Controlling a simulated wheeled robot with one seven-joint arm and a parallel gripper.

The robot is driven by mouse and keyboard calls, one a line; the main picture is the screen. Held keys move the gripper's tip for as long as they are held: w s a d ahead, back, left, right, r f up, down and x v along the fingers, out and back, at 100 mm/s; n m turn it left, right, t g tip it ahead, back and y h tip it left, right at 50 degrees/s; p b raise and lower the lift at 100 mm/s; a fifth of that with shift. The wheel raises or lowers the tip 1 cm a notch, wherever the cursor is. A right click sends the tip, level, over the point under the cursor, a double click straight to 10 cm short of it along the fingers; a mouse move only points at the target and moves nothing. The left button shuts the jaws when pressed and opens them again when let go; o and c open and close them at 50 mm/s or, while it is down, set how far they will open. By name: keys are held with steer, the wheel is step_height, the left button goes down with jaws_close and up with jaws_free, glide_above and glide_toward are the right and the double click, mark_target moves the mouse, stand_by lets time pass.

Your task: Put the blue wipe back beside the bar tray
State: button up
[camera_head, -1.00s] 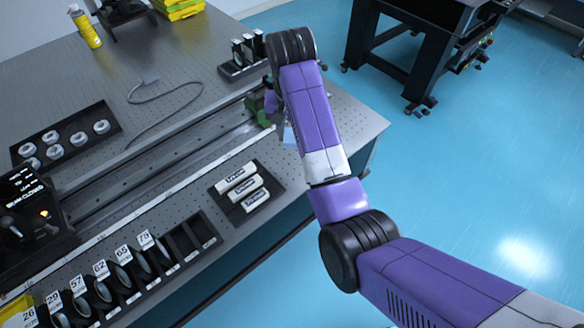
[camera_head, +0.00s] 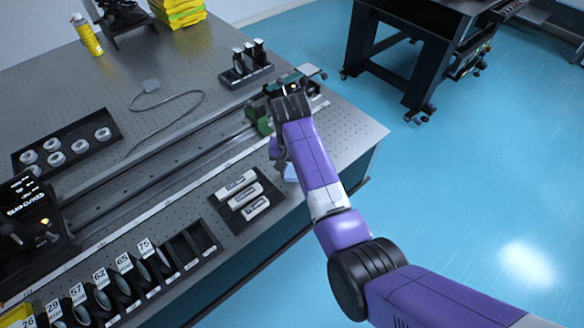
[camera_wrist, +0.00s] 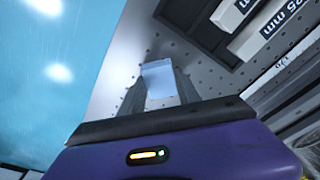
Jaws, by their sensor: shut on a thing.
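The blue wipe (camera_wrist: 158,82) is a pale blue folded piece between the fingers of my gripper (camera_wrist: 160,95) in the wrist view. The fingers are shut on it. In the head view only a small pale blue patch of the wipe (camera_head: 291,174) shows beside my arm, which hides most of the gripper. The bar tray (camera_head: 268,184) is black and holds white labelled bars, close to the table's front right edge. The wipe is just right of the tray in the head view. The tray also shows in the wrist view (camera_wrist: 205,36), beyond the wipe. Whether the wipe touches the table cannot be told.
A rail with a green mount (camera_head: 258,118) runs behind the tray. A black rack of lens plates (camera_head: 125,285) stands left of it. A holder with dark upright parts (camera_head: 245,72) is at the back. Bare tabletop (camera_head: 345,125) lies at the right, near the edge.

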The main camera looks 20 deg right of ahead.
mark_target(291, 176)
steer(key=o, duration=1.3)
steer(key=shift+f, duration=0.1)
step_height(291, 176, up, 12)
steer(key=s, duration=0.1)
steer(key=shift+s+a, duration=0.15)
steer(key=shift+a, duration=0.2)
